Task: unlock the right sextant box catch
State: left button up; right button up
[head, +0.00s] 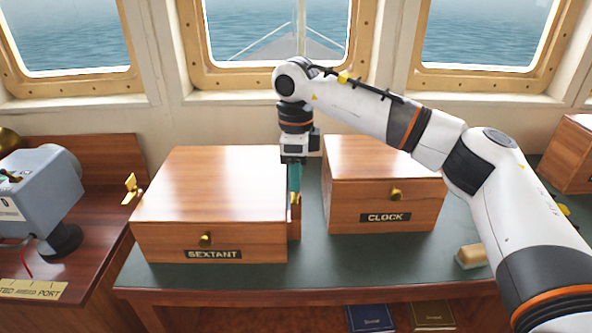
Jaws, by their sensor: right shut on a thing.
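The sextant box (208,200) is a closed wooden box with a dark "SEXTANT" label and a brass knob on its front. My right gripper (295,192) points down at the box's right side, in the narrow gap before the clock box. It is shut on the right sextant box catch (296,199), of which only a small brass bit shows by the fingertips. The fingers hide most of the catch, so its position is hard to tell. A brass catch (130,188) sticks out at the box's left side. My left gripper is not in view.
The clock box (383,190) stands close to the right of the gripper. A wooden-handled item (470,256) lies on the green tabletop (345,255). A grey-blue device (40,195) stands at the left. Windows line the back wall. The front strip of the tabletop is mostly clear.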

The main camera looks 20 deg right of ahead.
jog(key=shift+n, duration=0.5)
jog(key=o, duration=1)
notch_tip(320, 180, up, 12)
jog(key=shift+r+b, duration=0.1)
jog(key=shift+b, duration=0.35)
